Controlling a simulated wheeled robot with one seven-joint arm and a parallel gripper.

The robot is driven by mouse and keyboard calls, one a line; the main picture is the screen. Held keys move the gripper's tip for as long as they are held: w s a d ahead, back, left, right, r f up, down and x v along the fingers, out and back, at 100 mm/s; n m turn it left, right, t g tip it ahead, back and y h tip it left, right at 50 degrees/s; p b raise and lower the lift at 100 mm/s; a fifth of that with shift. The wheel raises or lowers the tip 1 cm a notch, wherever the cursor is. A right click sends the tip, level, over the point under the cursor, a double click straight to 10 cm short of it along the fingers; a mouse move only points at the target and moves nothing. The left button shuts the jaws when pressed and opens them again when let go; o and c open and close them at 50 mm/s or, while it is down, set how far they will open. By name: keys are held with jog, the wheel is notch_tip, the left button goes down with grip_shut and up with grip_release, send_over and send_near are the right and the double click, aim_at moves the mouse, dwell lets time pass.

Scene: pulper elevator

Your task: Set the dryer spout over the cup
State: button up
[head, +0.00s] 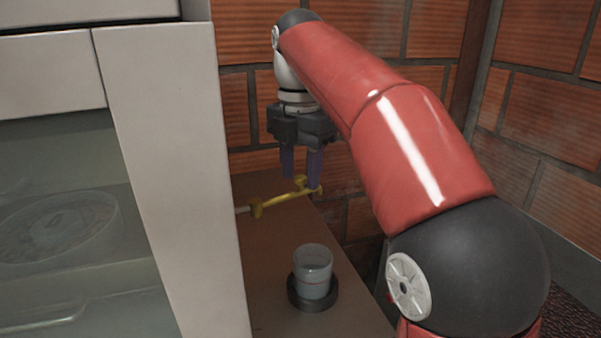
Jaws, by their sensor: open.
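The yellow dryer spout (277,201) comes out low from the side of the pale cabinet on a short light stub. It points to the right and away, behind the cup. The clear cup (313,268) stands upright on a round black base (314,299) on the brown surface. The spout's outer end is not above the cup. My gripper (301,182) points down at the outer end of the spout, its two purple fingers apart, one on each side of that end in this view. I cannot tell whether the fingers touch it.
The pale cabinet (172,150) with a glass front (70,230) stands on the left. Brick walls (345,40) close the back and right. The brown surface (275,308) is bare around the cup. My red arm covers part of the right side.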

grip_shut()
dwell(0.3)
